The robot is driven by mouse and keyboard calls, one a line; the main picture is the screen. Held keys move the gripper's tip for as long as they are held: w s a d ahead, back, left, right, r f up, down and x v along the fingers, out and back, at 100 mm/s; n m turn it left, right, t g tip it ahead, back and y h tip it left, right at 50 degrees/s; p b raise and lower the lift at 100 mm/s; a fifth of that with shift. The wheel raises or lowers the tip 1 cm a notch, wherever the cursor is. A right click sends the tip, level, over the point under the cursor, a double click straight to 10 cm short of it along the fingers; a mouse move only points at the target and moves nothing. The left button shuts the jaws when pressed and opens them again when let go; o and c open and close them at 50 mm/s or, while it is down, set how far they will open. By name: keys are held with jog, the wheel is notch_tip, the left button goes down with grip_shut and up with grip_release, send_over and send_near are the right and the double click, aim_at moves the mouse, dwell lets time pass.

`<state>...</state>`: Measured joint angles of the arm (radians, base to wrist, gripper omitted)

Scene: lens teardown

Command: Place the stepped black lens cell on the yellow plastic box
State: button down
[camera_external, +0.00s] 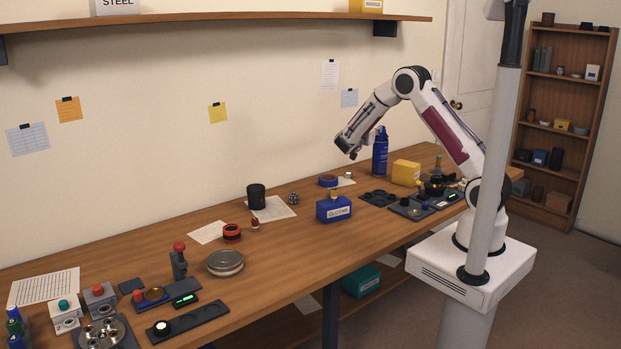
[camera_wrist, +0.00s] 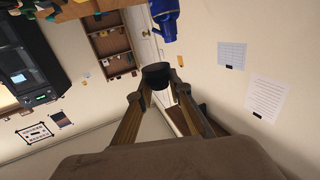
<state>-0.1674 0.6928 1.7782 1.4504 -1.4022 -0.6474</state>
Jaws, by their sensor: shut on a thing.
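My gripper (camera_external: 348,150) is raised above the table, left of the blue spray can. In the wrist view its two fingers (camera_wrist: 160,88) are closed on a dark round piece, which I take for the stepped black lens cell (camera_wrist: 157,71). Its steps cannot be made out. In the external view it is only a small dark shape at the fingertips. The yellow plastic box (camera_external: 406,172) stands on the table at the right, below and to the right of my gripper, apart from the held piece. Its top looks bare.
The blue spray can (camera_external: 380,152) stands upright just behind and left of the yellow box. A blue cloths box (camera_external: 334,209), a dark tray (camera_external: 379,198) and a black cylinder (camera_external: 256,196) are on the table. Small gear crowds the right end.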

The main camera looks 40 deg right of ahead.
jog(key=s+d+m+g+h, duration=0.1)
jog(key=s+d+g, duration=0.1)
jog(key=d, duration=0.8)
jog(key=s+d+m+g, duration=0.1)
jog(key=s+d, duration=0.2)
jog(key=d, duration=0.6)
send_over(407, 163)
jog(key=shift+a+f, duration=0.1)
jog(key=shift+f, duration=2.25)
jog(key=shift+f, duration=0.1)
jog(key=shift+f, duration=3.05)
jog(key=shift+f, duration=1.85)
jog(key=shift+f, duration=0.1)
jog(key=c, duration=1.8)
grip_release()
jog(key=shift+c, duration=0.2)
